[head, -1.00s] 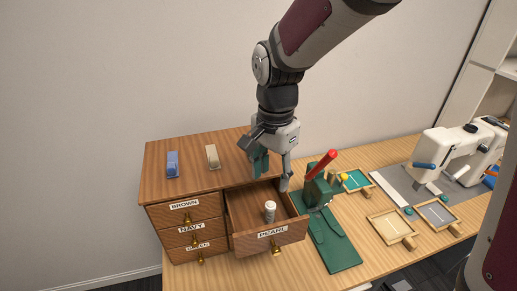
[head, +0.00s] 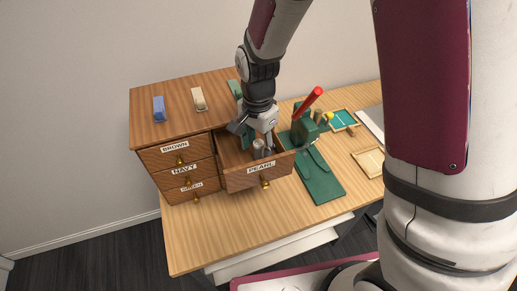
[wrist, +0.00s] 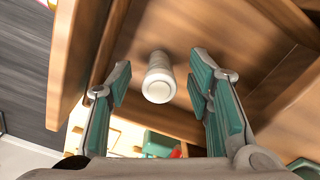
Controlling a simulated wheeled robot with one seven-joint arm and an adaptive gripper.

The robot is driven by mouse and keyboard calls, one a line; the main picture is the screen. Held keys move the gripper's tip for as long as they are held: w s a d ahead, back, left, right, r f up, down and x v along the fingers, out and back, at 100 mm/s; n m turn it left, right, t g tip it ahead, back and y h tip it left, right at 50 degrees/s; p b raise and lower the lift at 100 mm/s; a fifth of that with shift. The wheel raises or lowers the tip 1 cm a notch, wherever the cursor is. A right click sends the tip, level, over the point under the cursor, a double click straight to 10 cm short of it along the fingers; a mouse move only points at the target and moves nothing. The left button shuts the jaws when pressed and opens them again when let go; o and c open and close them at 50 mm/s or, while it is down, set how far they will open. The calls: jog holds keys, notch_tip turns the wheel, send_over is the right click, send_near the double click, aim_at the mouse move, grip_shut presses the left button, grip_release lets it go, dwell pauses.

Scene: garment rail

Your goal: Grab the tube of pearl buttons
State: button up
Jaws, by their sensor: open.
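The tube of pearl buttons (wrist: 158,78) is a small whitish cylinder with a pale cap. It stands in the open drawer labelled PEARL (head: 240,181), and in the head view the tube (head: 258,148) is partly hidden by my gripper. My gripper (head: 262,146) is open, pointing down into the drawer. In the wrist view its teal-padded fingers (wrist: 160,88) are on either side of the tube, with a gap on both sides.
The wooden cabinet (head: 145,131) has shut drawers labelled BROWN and NAVY at left, with blue and beige items on top. Small trays stand farther right.

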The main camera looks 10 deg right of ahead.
jog(key=shift+f, duration=1.3)
jog(key=shift+c, duration=0.3)
grip_shut()
